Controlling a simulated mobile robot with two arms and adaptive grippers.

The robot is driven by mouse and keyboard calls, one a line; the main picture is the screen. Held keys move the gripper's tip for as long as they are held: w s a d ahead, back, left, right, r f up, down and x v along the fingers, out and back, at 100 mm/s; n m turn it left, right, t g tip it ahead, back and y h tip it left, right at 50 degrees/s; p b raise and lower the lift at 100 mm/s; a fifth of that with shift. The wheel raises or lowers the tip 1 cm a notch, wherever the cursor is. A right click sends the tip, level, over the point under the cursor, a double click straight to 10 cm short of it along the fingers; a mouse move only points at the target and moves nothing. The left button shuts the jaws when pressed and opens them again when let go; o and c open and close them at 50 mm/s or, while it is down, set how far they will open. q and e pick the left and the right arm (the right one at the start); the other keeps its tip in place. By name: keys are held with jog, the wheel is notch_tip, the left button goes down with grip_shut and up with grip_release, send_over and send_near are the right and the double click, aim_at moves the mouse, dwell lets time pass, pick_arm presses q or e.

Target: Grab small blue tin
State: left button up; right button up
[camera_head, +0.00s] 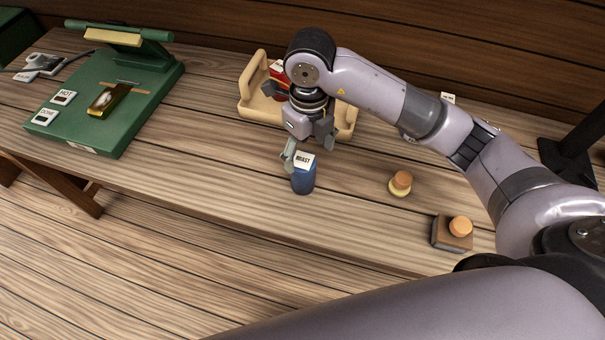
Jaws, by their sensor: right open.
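The small blue tin (303,181) stands upright on the wooden table, near its front edge, with a white label reading "ROAST" on top. My right gripper (296,158) is open just above and behind the tin. One fingertip overlaps the tin's upper left edge in the picture; I cannot tell whether it touches. My left gripper is not in view.
A tan tray (246,106) with a red thing (279,68) in it stands behind my gripper. A green device (142,81) is at the left. Two orange-topped things, a small knob (401,180) and a brown block (451,238), stand to the right.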

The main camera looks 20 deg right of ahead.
aim_at(307, 162)
jog(key=f+p, duration=0.1)
jog(key=f, duration=0.4)
jog(key=shift+w+f, duration=0.1)
jog(key=shift+w, duration=0.1)
jog(key=shift+f+p, duration=0.4)
jog(key=shift+f, duration=0.5)
jog(key=f, duration=0.1)
jog(key=f+p, duration=0.1)
jog(key=f, duration=0.1)
jog(key=shift+w+a+f+p, duration=0.25)
jog(key=shift+w+a+p, duration=0.05)
jog(key=shift+w+p, duration=0.05)
jog(key=shift+f, duration=0.65)
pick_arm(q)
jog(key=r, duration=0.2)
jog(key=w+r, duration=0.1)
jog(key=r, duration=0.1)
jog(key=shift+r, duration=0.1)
pick_arm(e)
jog(key=shift+c, duration=0.4)
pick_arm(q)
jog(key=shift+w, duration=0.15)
pick_arm(e)
jog(key=c, duration=1.1)
